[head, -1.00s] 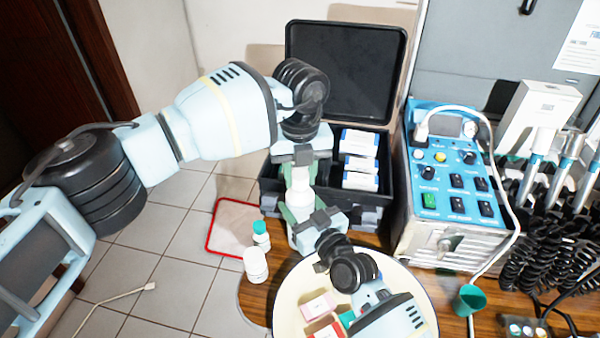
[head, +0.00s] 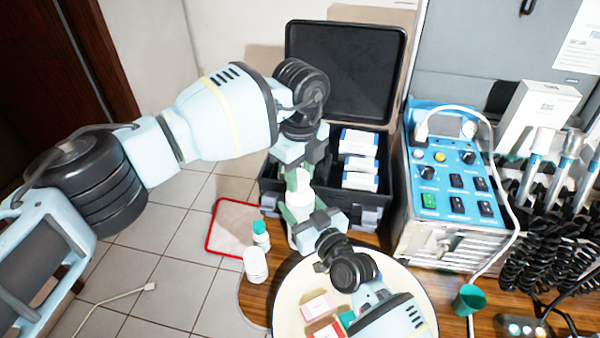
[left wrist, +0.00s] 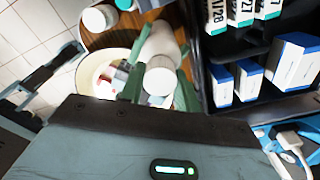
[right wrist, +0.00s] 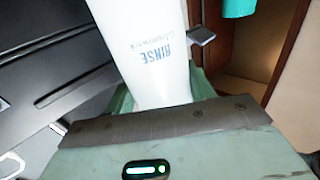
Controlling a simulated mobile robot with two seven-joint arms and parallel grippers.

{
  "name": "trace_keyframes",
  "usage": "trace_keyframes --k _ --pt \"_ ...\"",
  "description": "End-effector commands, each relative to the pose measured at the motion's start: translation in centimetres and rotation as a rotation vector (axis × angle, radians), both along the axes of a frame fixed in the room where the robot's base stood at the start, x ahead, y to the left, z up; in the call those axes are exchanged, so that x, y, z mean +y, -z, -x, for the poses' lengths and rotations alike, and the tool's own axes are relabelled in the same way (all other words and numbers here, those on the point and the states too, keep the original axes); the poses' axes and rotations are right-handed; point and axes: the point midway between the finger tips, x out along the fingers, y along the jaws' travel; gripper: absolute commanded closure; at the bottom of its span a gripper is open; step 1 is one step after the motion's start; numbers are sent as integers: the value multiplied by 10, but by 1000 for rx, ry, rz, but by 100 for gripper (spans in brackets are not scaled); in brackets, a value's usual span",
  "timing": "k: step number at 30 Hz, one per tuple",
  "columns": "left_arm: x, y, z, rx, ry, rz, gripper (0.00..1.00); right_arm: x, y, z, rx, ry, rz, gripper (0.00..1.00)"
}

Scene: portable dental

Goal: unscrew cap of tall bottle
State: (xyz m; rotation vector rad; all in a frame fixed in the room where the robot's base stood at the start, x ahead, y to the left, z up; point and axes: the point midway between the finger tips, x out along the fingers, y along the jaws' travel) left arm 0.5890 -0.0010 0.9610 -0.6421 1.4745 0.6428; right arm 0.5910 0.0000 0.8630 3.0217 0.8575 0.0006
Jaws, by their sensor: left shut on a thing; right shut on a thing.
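The tall white bottle (head: 302,201) stands upright, held between my two grippers in the head view. My right gripper (head: 303,213) is shut on its body from the front. The right wrist view shows the white bottle (right wrist: 158,60) with "RINSE" lettering between the green fingers. My left gripper (head: 299,178) comes from above and is shut on the white cap (left wrist: 160,77) at the bottle's top. In the left wrist view the cap's round end lies between the green fingers. I cannot tell whether the cap is apart from the bottle's neck.
A white bottle (head: 255,265) and a teal-capped bottle (head: 261,238) stand left of my right gripper. A round tray (head: 285,290) with small boxes lies in front. An open black case (head: 345,75) is behind, and a blue control unit (head: 450,180) stands right.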

Motion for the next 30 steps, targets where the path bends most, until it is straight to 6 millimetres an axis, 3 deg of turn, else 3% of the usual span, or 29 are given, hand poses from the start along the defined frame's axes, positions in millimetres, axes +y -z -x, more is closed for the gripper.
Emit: trace_keyframes --k 30 --pt "0 -22 0 -1 1 1 95 0 1 0 1 0 2 100"
